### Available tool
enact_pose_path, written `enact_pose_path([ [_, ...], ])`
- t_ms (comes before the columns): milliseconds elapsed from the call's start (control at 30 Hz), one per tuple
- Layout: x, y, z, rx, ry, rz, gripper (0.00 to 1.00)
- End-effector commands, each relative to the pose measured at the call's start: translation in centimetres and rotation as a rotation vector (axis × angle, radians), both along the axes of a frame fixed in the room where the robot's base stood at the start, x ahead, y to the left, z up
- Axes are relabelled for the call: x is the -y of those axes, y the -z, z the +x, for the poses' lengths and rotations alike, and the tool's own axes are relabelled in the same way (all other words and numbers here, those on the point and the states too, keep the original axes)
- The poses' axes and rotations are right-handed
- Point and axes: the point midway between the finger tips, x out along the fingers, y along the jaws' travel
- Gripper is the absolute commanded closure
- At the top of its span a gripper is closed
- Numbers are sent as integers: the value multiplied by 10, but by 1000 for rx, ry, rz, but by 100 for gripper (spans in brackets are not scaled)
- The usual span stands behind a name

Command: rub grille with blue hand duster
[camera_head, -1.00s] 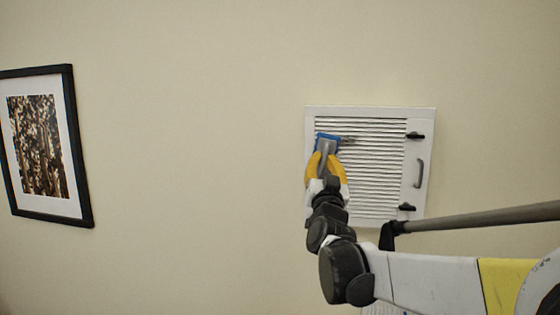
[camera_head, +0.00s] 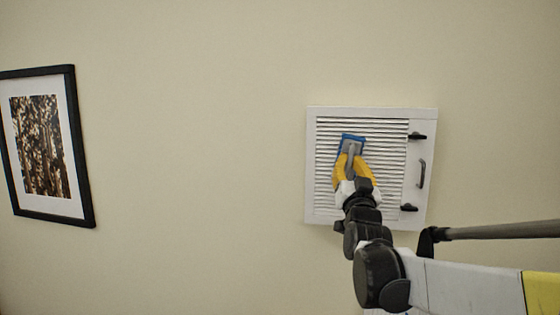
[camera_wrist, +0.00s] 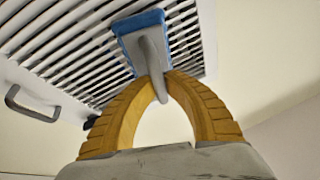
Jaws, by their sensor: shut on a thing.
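The white slatted grille (camera_head: 385,165) is set in a white frame on the wall, and it also fills the upper left of the wrist view (camera_wrist: 75,50). The blue hand duster (camera_head: 353,138) has a flat blue head and a grey handle. In the wrist view the duster (camera_wrist: 138,23) lies against or very close to the slats; I cannot tell if it touches. My gripper (camera_head: 352,166), with yellow fingers, is shut on the duster's grey handle. In the wrist view my gripper (camera_wrist: 156,85) has its fingertips meeting at the handle.
The grille's frame carries a grey pull handle (camera_head: 422,173) and two black latches (camera_head: 417,136) on its right side. A black-framed picture (camera_head: 45,145) hangs at the far left. The wall between them is bare.

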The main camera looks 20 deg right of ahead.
Motion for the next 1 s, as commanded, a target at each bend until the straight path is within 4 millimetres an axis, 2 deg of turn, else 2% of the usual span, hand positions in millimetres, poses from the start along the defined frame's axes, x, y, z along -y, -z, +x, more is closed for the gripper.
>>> enact_pose_path([
  [200,20,0,-11,0,4,1,100],
  [1000,59,0,-39,0,1,2,100],
])
